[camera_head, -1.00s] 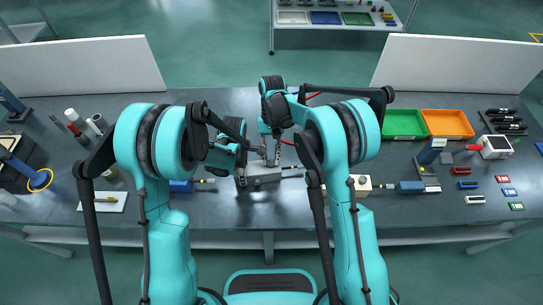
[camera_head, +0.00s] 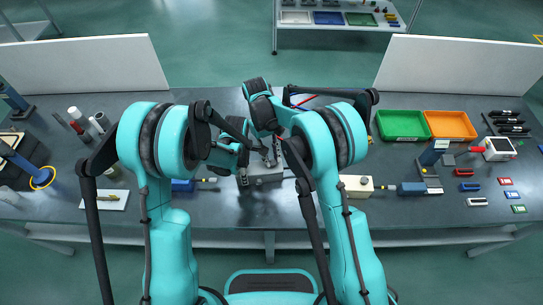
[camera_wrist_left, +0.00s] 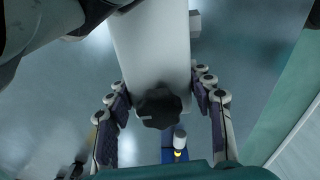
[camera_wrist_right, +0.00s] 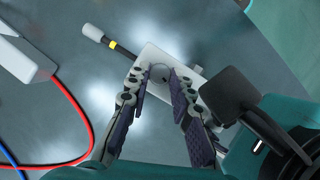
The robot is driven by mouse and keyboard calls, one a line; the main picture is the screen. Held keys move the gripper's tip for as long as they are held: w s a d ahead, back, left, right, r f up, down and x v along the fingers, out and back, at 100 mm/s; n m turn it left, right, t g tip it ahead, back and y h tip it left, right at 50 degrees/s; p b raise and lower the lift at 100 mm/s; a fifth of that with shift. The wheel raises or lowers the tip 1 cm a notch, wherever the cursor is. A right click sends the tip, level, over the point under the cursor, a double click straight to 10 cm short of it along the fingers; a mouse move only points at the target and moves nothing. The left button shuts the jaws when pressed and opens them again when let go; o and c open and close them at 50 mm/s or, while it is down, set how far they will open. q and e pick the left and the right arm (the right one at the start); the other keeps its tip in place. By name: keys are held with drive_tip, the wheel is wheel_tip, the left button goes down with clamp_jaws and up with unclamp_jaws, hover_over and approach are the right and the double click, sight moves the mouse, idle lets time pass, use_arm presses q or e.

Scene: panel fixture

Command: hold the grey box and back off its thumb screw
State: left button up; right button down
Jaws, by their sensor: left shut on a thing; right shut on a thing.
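The grey box (camera_head: 268,179) sits near the middle of the bench, partly covered by my grippers. My left gripper (camera_wrist_left: 162,88) is shut on the box, one finger along each side. A black lobed knob (camera_wrist_left: 159,108) shows on the box's end between these fingers. My right gripper (camera_wrist_right: 160,80) reaches down onto the box from above. Its fingertips are shut on a small round grey head, which looks like the thumb screw (camera_wrist_right: 160,72). The box also shows in the right wrist view (camera_wrist_right: 150,54), with a yellow-banded black stem beside it.
A cream block (camera_head: 357,186) and a blue-handled tool (camera_head: 411,188) lie to the right. Green (camera_head: 402,125) and orange (camera_head: 449,125) trays stand further right. A red cable (camera_wrist_right: 78,105) lies near my right gripper. Tubes stand at the left. White panels border the back.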

idle(0.3)
drive_tip(key=c, duration=1.3)
unclamp_jaws()
drive_tip(key=v, duration=1.2)
